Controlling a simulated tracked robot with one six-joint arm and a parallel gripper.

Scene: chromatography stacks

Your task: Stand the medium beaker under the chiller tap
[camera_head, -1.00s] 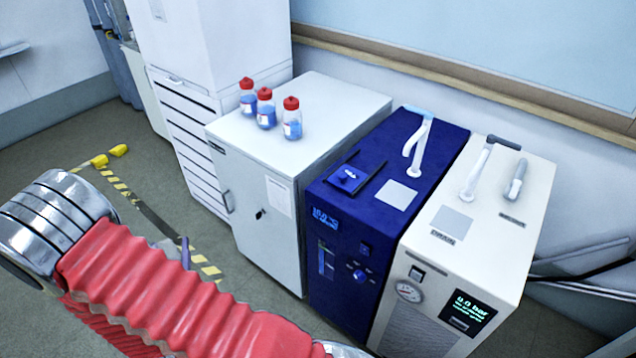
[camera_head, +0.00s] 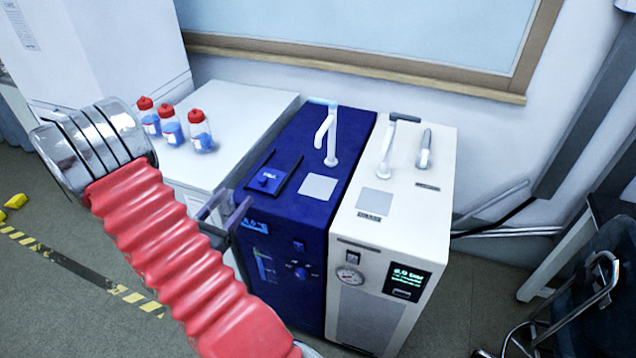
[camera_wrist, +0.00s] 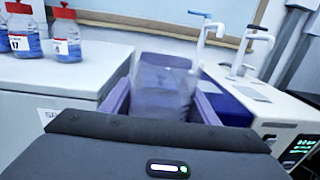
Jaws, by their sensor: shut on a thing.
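My gripper (camera_head: 226,208) is shut on a clear, see-through beaker (camera_wrist: 163,85), held between its purple fingers in the wrist view. In the head view the beaker is hard to make out, and much of my gripper is hidden by my arm. A blue unit (camera_head: 290,220) has a white tap (camera_head: 330,140) on top, with a pale square plate (camera_head: 318,187) near it. A white unit (camera_head: 395,240) beside it also has a tap (camera_head: 388,145) and a plate (camera_head: 374,197). I cannot read which is the chiller. My gripper is left of the blue unit's front top edge.
Several red-capped bottles of blue liquid (camera_head: 172,127) stand on a white cabinet (camera_head: 240,105) left of the blue unit. A dark raised tray (camera_head: 272,176) lies on the blue top. A grey handle (camera_head: 424,148) rises from the white top. A chair (camera_head: 590,290) stands at right.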

